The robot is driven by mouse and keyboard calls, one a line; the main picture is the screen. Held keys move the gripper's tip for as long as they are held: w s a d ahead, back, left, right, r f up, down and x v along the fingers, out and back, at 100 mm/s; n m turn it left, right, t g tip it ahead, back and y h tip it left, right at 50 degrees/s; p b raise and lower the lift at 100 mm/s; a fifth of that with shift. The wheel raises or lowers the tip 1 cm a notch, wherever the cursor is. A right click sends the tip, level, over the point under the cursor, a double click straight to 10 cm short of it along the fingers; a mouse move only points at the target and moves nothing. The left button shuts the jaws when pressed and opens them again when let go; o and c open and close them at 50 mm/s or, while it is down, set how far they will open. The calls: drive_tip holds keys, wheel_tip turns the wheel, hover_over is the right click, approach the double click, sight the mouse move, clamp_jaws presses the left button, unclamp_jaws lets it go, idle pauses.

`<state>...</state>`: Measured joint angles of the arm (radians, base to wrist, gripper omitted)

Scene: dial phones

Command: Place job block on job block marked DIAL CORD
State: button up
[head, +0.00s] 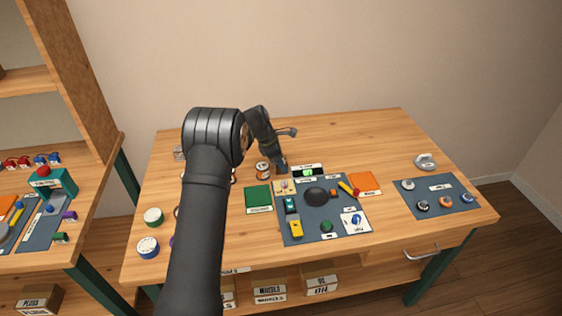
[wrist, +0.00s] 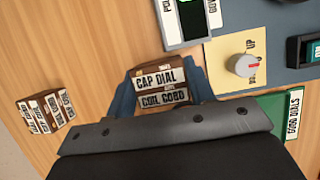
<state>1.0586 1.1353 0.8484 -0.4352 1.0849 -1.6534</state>
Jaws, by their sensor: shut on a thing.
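My gripper (wrist: 160,95) is shut on a brown job block (wrist: 146,71) with pale labels, low over the wooden table. The labels between the blue fingertips read CAP DIAL and COIL CORD; I cannot tell whether they belong to one block or two stacked ones. In the head view my gripper (head: 281,167) is just left of the meter. Another labelled brown block or stack (wrist: 45,112) stands on bare wood, left of and apart from my gripper in the wrist view. Its lettering is too small to read. No label reading DIAL CORD is legible.
A meter with a green screen (head: 307,171) and a yellow card with a knob (wrist: 245,62) are close by. The table's back is mostly clear.

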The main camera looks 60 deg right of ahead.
drive_tip(key=shift+f, duration=0.15)
drive_tip(key=o, duration=1)
drive_tip(key=v, duration=1.1)
drive_tip(key=shift+r, duration=0.3)
drive_tip(key=shift+c, duration=0.2)
drive_tip(key=shift+w+a+r, duration=0.15)
drive_tip(key=shift+r, duration=0.1)
drive_tip(key=c, duration=0.5)
